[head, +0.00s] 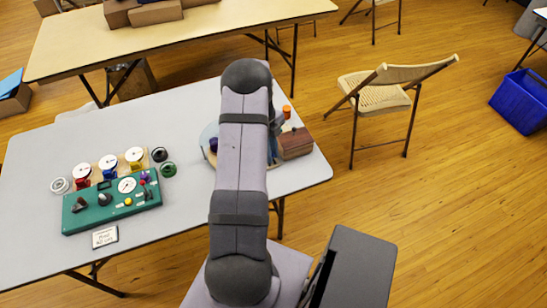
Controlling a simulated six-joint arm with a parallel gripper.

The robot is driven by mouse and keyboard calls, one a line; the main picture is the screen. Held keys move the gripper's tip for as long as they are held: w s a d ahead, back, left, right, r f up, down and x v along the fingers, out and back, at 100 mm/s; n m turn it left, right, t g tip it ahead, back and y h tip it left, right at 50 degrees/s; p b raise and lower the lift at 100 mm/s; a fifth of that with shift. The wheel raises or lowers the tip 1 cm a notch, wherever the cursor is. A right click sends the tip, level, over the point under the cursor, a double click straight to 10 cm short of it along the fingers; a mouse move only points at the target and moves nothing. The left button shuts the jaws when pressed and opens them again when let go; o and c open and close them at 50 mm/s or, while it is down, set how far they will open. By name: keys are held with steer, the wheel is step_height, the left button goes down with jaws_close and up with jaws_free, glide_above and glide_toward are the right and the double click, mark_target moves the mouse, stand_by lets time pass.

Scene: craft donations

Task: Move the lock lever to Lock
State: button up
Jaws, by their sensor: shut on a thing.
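A green control box (112,205) lies on the grey table at the left. It carries a dark lever-like part (80,204) at its left end, a dark knob (104,199), a white round dial (127,185), a yellow button (128,201) and small purple parts at its right. I cannot tell which part is the lock lever, and no Lock marking is readable. My gripper is hidden behind my own arm, which rises through the middle of the picture. What it holds cannot be seen.
Spools and white discs (82,170) stand behind the green box, with dark and green rings beside them. A small sign (105,237) lies in front. A brown box (295,143) and a purple piece (213,145) are partly behind my arm. The table's (35,150) left end is mostly clear.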

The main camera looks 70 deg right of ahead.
steer(key=shift+w+d+r, duration=0.1)
steer(key=shift+w+d, duration=0.05)
steer(key=shift+d, duration=0.2)
steer(key=shift+w+d+b, duration=0.4)
steer(key=shift+w+d, duration=0.05)
steer(key=shift+d, duration=0.05)
steer(key=shift+r, duration=0.1)
steer(key=shift+d, duration=0.1)
steer(key=shift+w+d+f+b, duration=0.25)
steer(key=shift+w+d+b, duration=0.2)
steer(key=shift+w+b, duration=0.1)
steer(key=o, duration=0.7)
steer(key=shift+s, duration=0.1)
steer(key=shift+a, duration=0.1)
